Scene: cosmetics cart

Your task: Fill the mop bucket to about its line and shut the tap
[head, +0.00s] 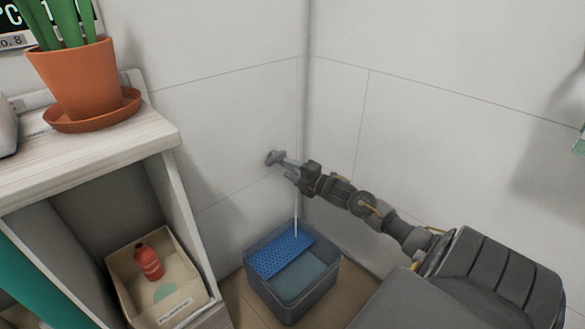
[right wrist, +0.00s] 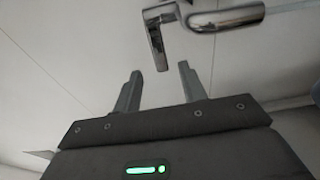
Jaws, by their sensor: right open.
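The grey mop bucket (head: 312,288) stands on the floor in the corner, with a blue perforated insert (head: 280,254) across its far part. Pale bluish water shows inside; I cannot make out the fill line. A thin water stream (head: 296,205) falls into the bucket. The tap (head: 275,158) is on the wall above, mostly hidden behind my right gripper (head: 289,171). In the right wrist view, the chrome tap lever (right wrist: 155,42) points down toward the gap between the open fingers of my right gripper (right wrist: 160,72), and the spout (right wrist: 238,17) lies to its right. My left gripper is out of view.
A wooden shelf unit (head: 165,138) stands at left, close to the bucket. A potted plant in a terracotta pot (head: 80,80) is on top. A beige box (head: 190,285) with a red bottle (head: 149,262) sits inside it. Tiled walls close off the corner.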

